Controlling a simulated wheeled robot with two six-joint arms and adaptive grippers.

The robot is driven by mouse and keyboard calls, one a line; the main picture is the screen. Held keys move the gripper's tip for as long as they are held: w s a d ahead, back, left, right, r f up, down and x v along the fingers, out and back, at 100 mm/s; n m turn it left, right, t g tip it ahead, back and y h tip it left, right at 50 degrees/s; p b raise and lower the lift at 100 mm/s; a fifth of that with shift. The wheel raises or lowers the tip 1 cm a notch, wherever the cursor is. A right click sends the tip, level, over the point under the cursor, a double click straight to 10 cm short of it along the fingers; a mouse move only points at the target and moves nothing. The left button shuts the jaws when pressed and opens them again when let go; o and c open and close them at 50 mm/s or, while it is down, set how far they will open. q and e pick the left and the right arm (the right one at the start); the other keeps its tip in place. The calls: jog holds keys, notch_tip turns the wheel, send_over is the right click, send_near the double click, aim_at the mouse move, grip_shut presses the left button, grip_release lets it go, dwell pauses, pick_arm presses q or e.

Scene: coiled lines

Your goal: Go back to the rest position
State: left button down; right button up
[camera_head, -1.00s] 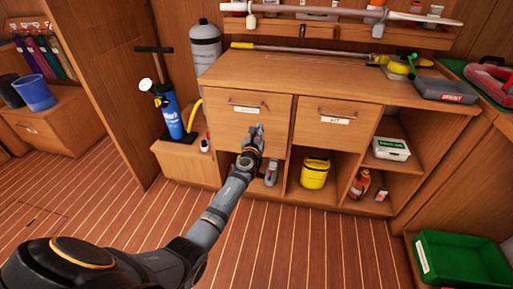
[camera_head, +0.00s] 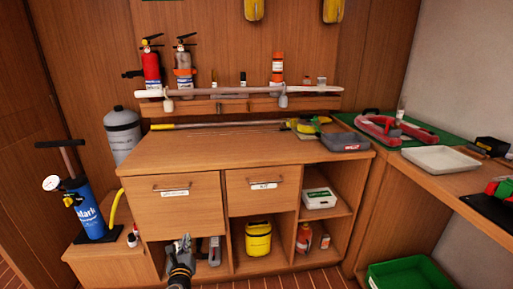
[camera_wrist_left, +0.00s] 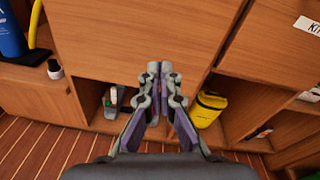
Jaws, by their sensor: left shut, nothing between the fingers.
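My left gripper (camera_head: 180,252) is low in the head view, in front of the wooden cabinet (camera_head: 220,150), below its left drawer (camera_head: 176,203). In the left wrist view the gripper (camera_wrist_left: 160,70) has its fingers together with nothing between them. It points toward the cabinet front. Most of the left arm is outside the head view. My right gripper is in neither view.
The cabinet's open shelves hold a yellow container (camera_head: 258,240), a red bottle (camera_head: 304,238) and a white box (camera_head: 319,198). A blue pump (camera_head: 84,208) stands at left. A green crate (camera_head: 408,275) is low at right. A bench (camera_head: 440,190) runs along the right.

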pick_arm(q)
jog(key=s+a+f+n+g, duration=0.1)
jog(key=s+f+n+g, duration=0.3)
jog(key=s+f+n, duration=0.7)
jog(key=s+a+f+n+g, duration=0.1)
jog(key=s+f+n+g, duration=0.4)
jog(key=f, duration=0.9)
jog(key=s+d+f+n+g+h, duration=0.25)
jog(key=s+f+n, duration=0.65)
jog(key=s, duration=0.6)
jog(key=s+d+f+n+g+h, duration=0.1)
jog(key=s+f+n+g, duration=0.15)
jog(key=s, duration=0.35)
jog(key=s+d+f+n+g, duration=0.1)
jog(key=s+f+n, duration=0.2)
jog(key=s, duration=0.3)
jog(key=s+r+p, duration=1)
jog(key=r+p, duration=0.3)
jog(key=p, duration=0.6)
jog(key=shift+r, duration=0.15)
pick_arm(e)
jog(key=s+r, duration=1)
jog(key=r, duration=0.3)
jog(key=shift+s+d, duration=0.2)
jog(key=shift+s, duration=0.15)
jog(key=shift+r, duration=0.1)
